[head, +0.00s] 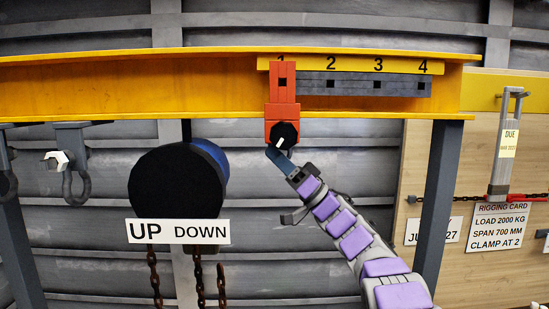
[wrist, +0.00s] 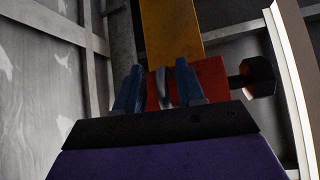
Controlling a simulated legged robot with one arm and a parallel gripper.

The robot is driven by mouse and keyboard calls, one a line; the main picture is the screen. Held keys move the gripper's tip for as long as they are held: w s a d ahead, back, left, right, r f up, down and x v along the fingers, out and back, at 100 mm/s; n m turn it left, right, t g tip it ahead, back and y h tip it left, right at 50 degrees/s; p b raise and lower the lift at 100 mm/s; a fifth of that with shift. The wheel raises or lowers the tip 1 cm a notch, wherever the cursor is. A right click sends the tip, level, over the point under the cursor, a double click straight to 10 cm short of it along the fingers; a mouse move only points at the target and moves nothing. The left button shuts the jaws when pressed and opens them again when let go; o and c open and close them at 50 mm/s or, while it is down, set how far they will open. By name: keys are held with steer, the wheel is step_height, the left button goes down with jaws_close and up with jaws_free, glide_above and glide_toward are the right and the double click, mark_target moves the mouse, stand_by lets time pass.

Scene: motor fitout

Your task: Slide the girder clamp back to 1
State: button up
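The girder clamp (head: 283,88) is red with a black knob (head: 285,135) at its lower end. It hangs on the yellow girder (head: 150,85), directly under the mark 1 of the number strip (head: 353,66), and partly covers that mark. My gripper (head: 272,152) is just below the clamp, close to the knob. In the wrist view the red clamp (wrist: 210,76) and knob (wrist: 257,77) are just beyond my gripper (wrist: 160,72). Its blue fingers are apart, with a grey curved piece (wrist: 161,88) showing between them and a gap on each side. Whether they touch the clamp is unclear.
A grey bar (head: 352,84) with holes runs under marks 2 to 4. A black drum (head: 176,192) with an UP DOWN sign and chains hangs at left. A grey post (head: 437,205) and a board with a rigging card (head: 501,225), reading "CLAMP AT 2", stand at right.

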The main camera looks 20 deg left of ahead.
steer(key=b+v, duration=0.1)
steer(key=v, duration=1.6)
steer(key=shift+b, duration=0.3)
